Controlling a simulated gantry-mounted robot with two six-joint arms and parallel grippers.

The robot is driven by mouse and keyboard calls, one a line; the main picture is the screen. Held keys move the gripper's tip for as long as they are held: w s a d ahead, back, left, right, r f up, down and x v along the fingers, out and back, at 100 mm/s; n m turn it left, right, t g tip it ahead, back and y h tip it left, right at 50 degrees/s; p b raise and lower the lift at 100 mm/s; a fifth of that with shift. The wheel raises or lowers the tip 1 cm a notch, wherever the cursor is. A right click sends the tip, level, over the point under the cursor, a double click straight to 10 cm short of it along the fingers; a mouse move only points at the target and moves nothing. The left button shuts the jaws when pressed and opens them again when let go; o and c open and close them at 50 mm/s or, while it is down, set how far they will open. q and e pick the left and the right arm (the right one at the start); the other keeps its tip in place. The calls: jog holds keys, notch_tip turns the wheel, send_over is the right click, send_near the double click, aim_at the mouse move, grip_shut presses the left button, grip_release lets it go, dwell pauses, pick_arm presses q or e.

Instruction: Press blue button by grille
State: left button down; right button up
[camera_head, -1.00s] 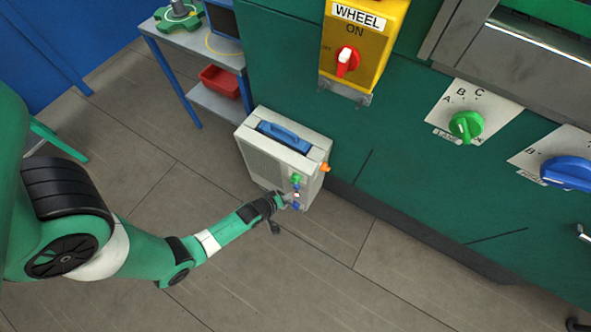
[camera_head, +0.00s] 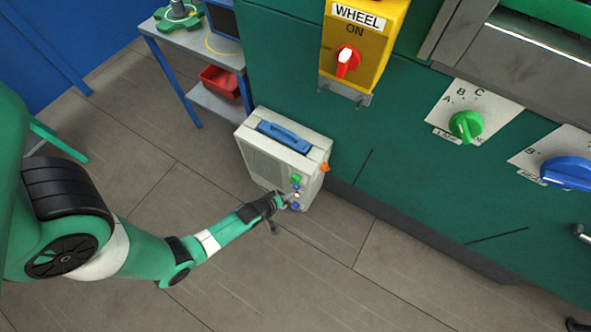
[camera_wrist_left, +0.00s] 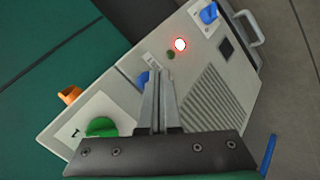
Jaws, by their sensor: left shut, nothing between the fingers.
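A pale box stands on the floor; its front panel (camera_wrist_left: 128,75) faces my left wrist camera. The slotted grille (camera_wrist_left: 213,100) is right of my fingers. A blue button (camera_wrist_left: 143,78) shows partly behind the left finger, near the grille; the finger hides the rest. My left gripper (camera_wrist_left: 160,73) is shut and empty, its tips in front of the panel. I cannot tell whether they touch the button. In the head view my left gripper (camera_head: 286,199) is at the box's front (camera_head: 262,168), beside small controls. My right gripper is not in view.
The panel also has a green knob (camera_wrist_left: 101,127), a glowing red-rimmed lamp (camera_wrist_left: 180,44) and another blue control (camera_wrist_left: 209,13). An orange knob (camera_wrist_left: 69,95) sticks out at the side. A green machine wall (camera_head: 400,170) rises behind; floor (camera_head: 230,275) in front is clear.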

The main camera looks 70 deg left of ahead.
pick_arm(q)
jog(key=shift+w+a, duration=0.3)
jog(key=shift+w, duration=0.05)
jog(key=shift+w+a, duration=0.25)
jog(key=shift+w, duration=0.1)
dwell(0.9)
dwell(0.3)
jog(key=shift+s+d, duration=0.55)
jog(key=shift+s, duration=0.1)
